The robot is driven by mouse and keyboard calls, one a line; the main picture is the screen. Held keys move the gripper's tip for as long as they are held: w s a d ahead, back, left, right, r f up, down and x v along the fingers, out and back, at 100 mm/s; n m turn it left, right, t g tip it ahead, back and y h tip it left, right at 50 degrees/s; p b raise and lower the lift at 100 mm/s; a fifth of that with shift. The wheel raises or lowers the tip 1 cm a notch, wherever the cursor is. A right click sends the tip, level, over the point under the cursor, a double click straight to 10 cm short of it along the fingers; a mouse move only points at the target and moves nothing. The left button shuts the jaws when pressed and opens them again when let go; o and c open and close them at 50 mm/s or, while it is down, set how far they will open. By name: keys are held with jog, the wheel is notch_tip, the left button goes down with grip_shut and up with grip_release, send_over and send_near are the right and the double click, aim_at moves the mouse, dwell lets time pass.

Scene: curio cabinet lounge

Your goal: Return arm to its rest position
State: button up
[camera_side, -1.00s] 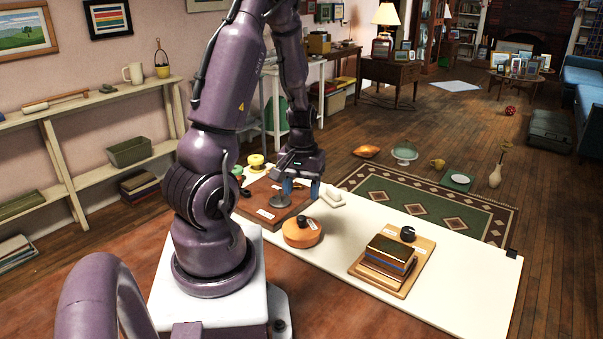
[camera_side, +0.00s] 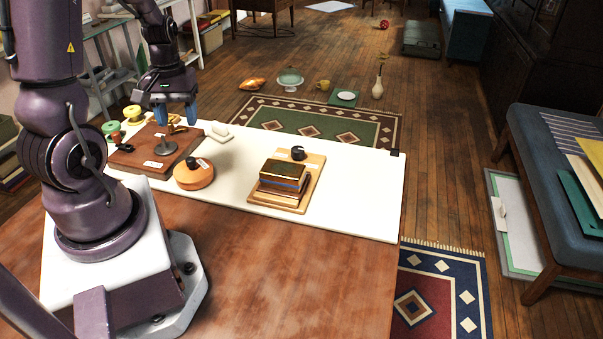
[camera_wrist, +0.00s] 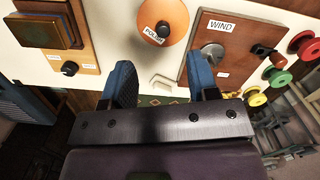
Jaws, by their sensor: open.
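My gripper (camera_side: 175,112) is open, with blue fingers pointing down and nothing between them. It hangs in the air above the far side of the brown board (camera_side: 125,157). The board carries a grey round knob (camera_side: 166,148) on a disc, below and apart from the fingers. In the wrist view, my gripper (camera_wrist: 163,75) shows two spread blue fingers. The WIND label (camera_wrist: 222,25) and the grey knob (camera_wrist: 212,53) are beyond the right finger. No marker of a rest position is visible.
On the white mat (camera_side: 350,200) stand a round orange piece with a black knob (camera_side: 194,178) and a wooden board with a stacked block (camera_side: 284,177). A small white block (camera_side: 217,131) lies near the far edge. Several coloured spools (camera_wrist: 278,77) are beside the brown board. The mat's right part is clear.

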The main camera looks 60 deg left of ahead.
jog(key=w+d+r+m+t, duration=0.1)
jog(key=d+r+m+t, duration=0.2)
jog(key=d+r+m, duration=0.3)
jog(key=w+d+r+m+t, duration=0.2)
jog(key=d+r+m, duration=0.4)
jog(key=d+r, duration=0.5)
jog(key=d+t, duration=0.1)
jog(key=d, duration=0.5)
jog(key=shift+r+m+y, duration=0.3)
jog(key=shift+w, duration=0.1)
dwell(0.7)
